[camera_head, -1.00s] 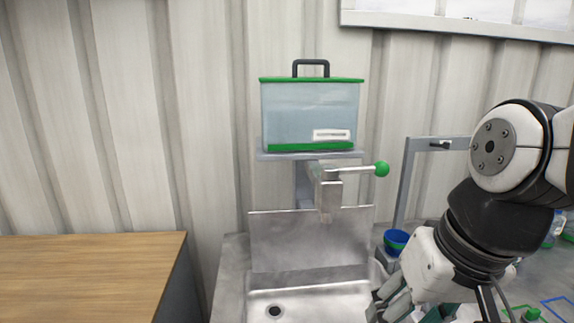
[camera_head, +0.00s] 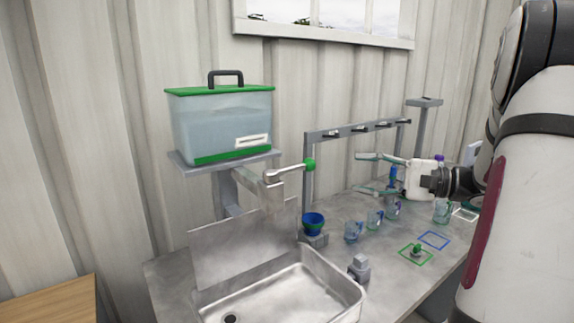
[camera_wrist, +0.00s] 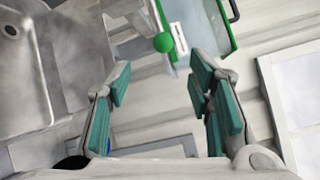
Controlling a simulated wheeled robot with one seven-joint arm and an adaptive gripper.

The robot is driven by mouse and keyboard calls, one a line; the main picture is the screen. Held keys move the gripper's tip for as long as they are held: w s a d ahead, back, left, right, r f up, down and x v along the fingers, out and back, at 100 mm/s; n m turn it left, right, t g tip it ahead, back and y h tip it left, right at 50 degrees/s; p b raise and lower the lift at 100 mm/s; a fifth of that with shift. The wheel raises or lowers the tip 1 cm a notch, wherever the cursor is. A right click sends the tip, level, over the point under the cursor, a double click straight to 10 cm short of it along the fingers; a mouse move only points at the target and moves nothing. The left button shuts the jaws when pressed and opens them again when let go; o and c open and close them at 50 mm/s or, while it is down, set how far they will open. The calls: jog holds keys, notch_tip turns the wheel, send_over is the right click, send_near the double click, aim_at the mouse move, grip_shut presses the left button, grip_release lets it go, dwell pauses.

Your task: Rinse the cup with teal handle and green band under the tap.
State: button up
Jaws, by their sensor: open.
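Several small clear cups stand on the counter, including one at the front (camera_head: 352,231), one beside it (camera_head: 375,220) and one farther right (camera_head: 442,212). They are too small to tell which has the teal handle and green band. The metal tap (camera_head: 276,190) hangs over the sink (camera_head: 335,275), with a green-knobbed lever (camera_head: 309,164). My gripper (camera_head: 362,173) is open and empty above the counter, behind the cups, fingers pointing left. In the wrist view its teal-padded fingers (camera_wrist: 160,78) are spread with nothing between them; the green knob (camera_wrist: 163,42) shows beyond.
A water tank (camera_head: 222,125) with a green lid sits on a shelf above the tap. A hook rack (camera_head: 345,132) rises behind the counter. Green (camera_head: 430,259), blue (camera_head: 448,244) and white outlines mark the counter at right.

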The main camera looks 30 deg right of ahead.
aim_at(309, 165)
jog(key=x, duration=0.6)
jog(key=p+x, duration=0.1)
jog(key=x, duration=0.6)
jog(key=shift+w+d+r, duration=0.15)
jog(key=shift+w+d, duration=0.05)
jog(key=shift+w, duration=0.1)
jog(key=shift+t, duration=0.3)
grip_shut()
